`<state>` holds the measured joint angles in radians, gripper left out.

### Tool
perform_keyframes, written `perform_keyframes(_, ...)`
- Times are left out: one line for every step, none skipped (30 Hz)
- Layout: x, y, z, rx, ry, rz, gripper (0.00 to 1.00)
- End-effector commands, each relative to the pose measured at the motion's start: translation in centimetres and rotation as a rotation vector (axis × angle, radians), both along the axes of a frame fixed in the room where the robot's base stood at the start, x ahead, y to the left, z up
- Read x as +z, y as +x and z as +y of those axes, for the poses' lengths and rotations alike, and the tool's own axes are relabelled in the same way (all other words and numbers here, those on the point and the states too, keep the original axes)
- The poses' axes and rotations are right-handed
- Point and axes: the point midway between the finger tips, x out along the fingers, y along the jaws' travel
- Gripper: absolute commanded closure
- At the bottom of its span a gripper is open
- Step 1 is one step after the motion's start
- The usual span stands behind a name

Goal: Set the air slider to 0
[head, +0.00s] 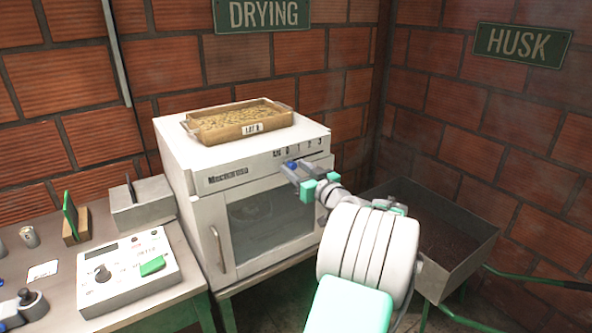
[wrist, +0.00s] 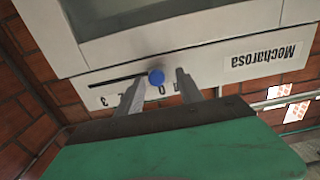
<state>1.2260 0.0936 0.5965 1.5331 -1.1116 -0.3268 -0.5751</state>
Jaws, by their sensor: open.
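The air slider's blue knob (head: 291,165) is on the front top panel of the white Mecharosa dryer (head: 205,220). In the wrist view, which is upside down, the knob (wrist: 156,76) sits at the 0 end of its dark slot (wrist: 112,80), beside the printed 0. The 2 and 3 show farther along; the 1 is hidden by a finger. My gripper (head: 298,168) is open at the panel. In the wrist view my gripper (wrist: 162,77) has a finger on either side of the knob; I cannot tell whether the left one touches it.
A tray of beans (head: 238,124) labelled LOT B stands on the dryer. The dryer door handle (head: 217,250) is at its left. A grey control box (head: 128,270) is on the left bench (head: 195,275). A husk cart (head: 470,265) stands right, beyond my arm.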

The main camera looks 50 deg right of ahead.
Motion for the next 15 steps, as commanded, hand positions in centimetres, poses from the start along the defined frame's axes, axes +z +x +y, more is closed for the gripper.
perform_keyframes(0.0, -0.1, 0.0, -0.001, 0.0, 0.0, 0.56)
perform_keyframes(-0.1, -0.3, 0.0, -0.002, 0.0, 0.0, 0.56)
perform_keyframes(-0.1, -0.6, 0.0, -0.002, -0.001, -0.001, 0.56)
perform_keyframes(-0.1, -1.0, 0.1, -0.001, -0.001, -0.001, 0.56)
perform_keyframes(-0.1, -1.4, 0.2, -0.002, 0.0, -0.001, 0.56)
perform_keyframes(-0.2, -2.2, 0.4, -0.003, -0.001, 0.0, 0.56)
perform_keyframes(-0.2, -2.8, 0.5, -0.003, -0.001, -0.001, 0.56)
perform_keyframes(-0.3, -3.5, 0.6, -0.005, 0.0, -0.001, 0.56)
perform_keyframes(-0.3, -4.4, 0.8, -0.004, -0.001, -0.001, 0.56)
perform_keyframes(-0.3, -5.0, 1.0, -0.004, -0.001, 0.0, 0.56)
perform_keyframes(-0.3, -5.5, 1.1, -0.003, -0.001, -0.001, 0.56)
perform_keyframes(-0.2, -6.2, 1.2, -0.003, 0.0, -0.001, 0.56)
perform_keyframes(-0.2, -6.6, 1.3, -0.002, 0.0, 0.0, 0.56)
perform_keyframes(-0.2, -7.0, 1.4, -0.002, 0.0, 0.0, 0.56)
perform_keyframes(-0.1, -7.3, 1.6, -0.001, 0.001, 0.0, 0.56)
